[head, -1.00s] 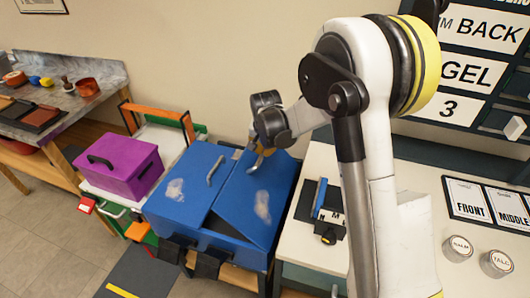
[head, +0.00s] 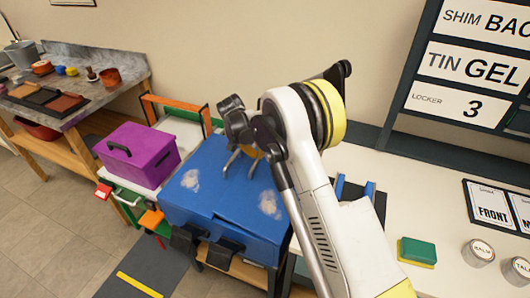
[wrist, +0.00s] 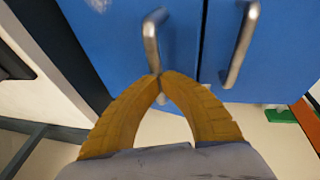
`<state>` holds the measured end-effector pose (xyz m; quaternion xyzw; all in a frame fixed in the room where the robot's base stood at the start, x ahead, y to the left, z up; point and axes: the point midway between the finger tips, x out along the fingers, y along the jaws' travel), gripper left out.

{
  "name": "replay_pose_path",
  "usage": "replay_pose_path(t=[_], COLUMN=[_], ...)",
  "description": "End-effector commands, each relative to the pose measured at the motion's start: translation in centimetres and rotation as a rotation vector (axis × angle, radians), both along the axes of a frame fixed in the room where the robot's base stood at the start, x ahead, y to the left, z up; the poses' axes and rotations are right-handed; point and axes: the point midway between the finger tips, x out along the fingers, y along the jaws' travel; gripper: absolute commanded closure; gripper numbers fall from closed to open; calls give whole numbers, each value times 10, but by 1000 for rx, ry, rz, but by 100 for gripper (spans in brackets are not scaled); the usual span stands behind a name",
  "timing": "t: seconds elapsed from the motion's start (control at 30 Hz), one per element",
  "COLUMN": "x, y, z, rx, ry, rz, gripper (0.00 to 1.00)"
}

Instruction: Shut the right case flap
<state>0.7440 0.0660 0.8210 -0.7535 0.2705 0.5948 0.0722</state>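The blue case (head: 215,205) stands in the middle of the head view, with two top flaps, each with a metal bar handle. In the wrist view the right flap (wrist: 105,40) is on the left and the left flap (wrist: 215,30) on the right. My gripper (wrist: 160,75) has its yellow fingertips together at the end of the right flap's handle (wrist: 151,42). The handle does not clearly pass between them. My arm partly hides this spot in the head view.
A purple box (head: 135,155) stands left of the case. A white counter (head: 440,215) on the right holds a green and yellow sponge (head: 418,251) and round tins (head: 478,252). A workbench (head: 75,100) stands at the far left.

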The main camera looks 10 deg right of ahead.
Motion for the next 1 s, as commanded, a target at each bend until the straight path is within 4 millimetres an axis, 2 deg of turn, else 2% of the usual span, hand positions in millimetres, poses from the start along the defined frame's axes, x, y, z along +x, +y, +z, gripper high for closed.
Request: replay_pose_path(t=[0.13, 0.4, 1.0], x=[6, 10, 10], y=[8, 15, 16], z=[-19, -35, -36], rx=[1, 2, 2], ry=[0, -1, -1], rz=[1, 1, 1], gripper=[100, 100, 100])
